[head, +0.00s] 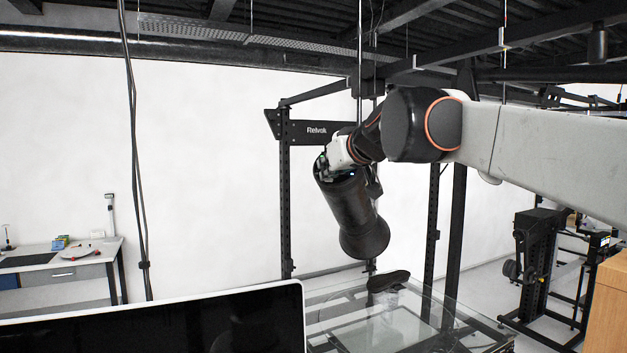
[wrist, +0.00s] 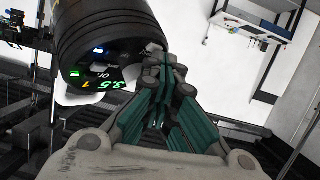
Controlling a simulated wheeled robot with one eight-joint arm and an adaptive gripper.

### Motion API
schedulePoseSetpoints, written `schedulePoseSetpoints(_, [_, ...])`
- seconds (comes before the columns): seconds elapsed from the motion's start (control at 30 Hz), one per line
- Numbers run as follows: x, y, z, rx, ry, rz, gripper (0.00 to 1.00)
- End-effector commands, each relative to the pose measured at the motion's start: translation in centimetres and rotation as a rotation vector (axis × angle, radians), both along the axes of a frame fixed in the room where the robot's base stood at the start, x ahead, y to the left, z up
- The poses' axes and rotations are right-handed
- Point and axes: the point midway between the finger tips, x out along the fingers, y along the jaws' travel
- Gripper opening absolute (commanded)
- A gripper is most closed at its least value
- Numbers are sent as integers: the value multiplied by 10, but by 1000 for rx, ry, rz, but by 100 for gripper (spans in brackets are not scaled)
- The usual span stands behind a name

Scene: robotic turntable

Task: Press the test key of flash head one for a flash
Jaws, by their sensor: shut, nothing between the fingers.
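A black cylindrical flash head (head: 352,212) hangs tilted above the glass table in the head view. Its rear panel faces the wrist camera (wrist: 105,68), with green digits, a small yellow digit that looks like a 1, and lit white-blue and green spots. The digits appear upside down; which spot is the test key I cannot tell. My gripper (wrist: 163,70) is shut and empty, its teal-padded fingers beside the panel's right edge. In the head view my gripper (head: 328,168) is at the flash head's upper end. Whether the fingertips touch it I cannot tell.
A glass-topped table (head: 400,320) stands below the flash head, with a dark object (head: 388,281) on it. A black frame (head: 284,200) stands behind. A monitor (head: 150,325) fills the lower left. A workbench (head: 60,262) stands far left, and cables (head: 134,130) hang nearby.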

Motion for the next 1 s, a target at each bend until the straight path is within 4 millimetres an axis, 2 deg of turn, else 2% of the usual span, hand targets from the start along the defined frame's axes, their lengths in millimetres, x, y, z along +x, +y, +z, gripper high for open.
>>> schedulePoseSetpoints(0.27, [-8,5,10,0,0,1,0])
schedulePoseSetpoints(0.67, [-10,6,11,0,0,0,0])
schedulePoseSetpoints(1.0, [-30,16,32,0,0,1,0])
